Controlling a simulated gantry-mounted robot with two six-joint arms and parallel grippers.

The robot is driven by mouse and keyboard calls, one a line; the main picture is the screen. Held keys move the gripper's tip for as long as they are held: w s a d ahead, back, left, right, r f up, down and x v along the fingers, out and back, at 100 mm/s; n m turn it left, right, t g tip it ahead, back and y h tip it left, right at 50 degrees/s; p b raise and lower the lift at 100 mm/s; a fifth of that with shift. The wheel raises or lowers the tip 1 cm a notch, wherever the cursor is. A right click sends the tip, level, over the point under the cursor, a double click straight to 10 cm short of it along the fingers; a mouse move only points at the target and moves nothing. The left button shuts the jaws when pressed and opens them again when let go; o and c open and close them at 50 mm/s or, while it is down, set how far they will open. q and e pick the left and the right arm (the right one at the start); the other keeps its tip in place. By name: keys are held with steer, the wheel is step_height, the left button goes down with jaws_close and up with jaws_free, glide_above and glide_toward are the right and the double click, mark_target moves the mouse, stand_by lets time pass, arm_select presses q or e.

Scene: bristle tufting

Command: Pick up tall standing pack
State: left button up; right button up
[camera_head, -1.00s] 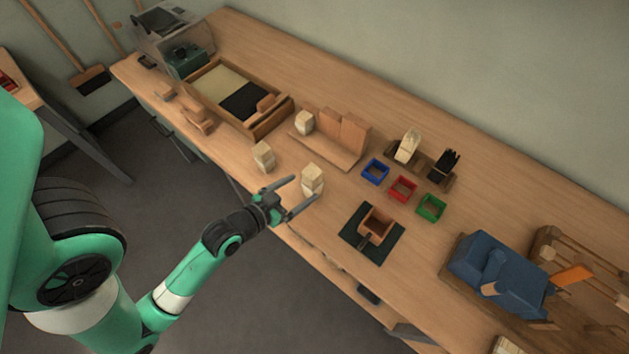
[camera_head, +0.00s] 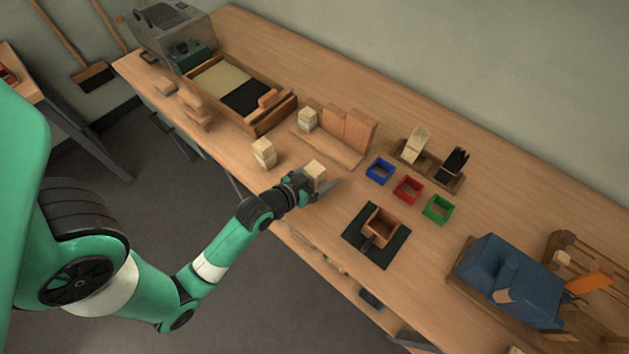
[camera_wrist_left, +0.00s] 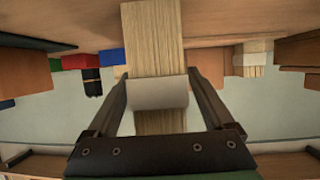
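The tall standing pack (camera_head: 316,170) is a pale bristle bundle with a white band, upright near the table's front edge. My left gripper (camera_head: 318,188) is at it, its fingers on either side. In the left wrist view the pack (camera_wrist_left: 158,93) stands between the two fingers (camera_wrist_left: 157,85), with narrow gaps visible beside the band, so the gripper looks open around it. The gripper hides the lower part of the pack in the head view. My right gripper is not in view.
Another pale pack (camera_head: 263,153) stands to the left, and one (camera_head: 307,119) is by the wooden stand (camera_head: 345,135). Blue (camera_head: 379,171), red (camera_head: 408,188) and green (camera_head: 437,209) boxes lie to the right. A brown box on a dark mat (camera_head: 393,250) is nearby.

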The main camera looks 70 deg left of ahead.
arm_select(q)
jaws_close()
steer(key=shift+r, duration=0.15)
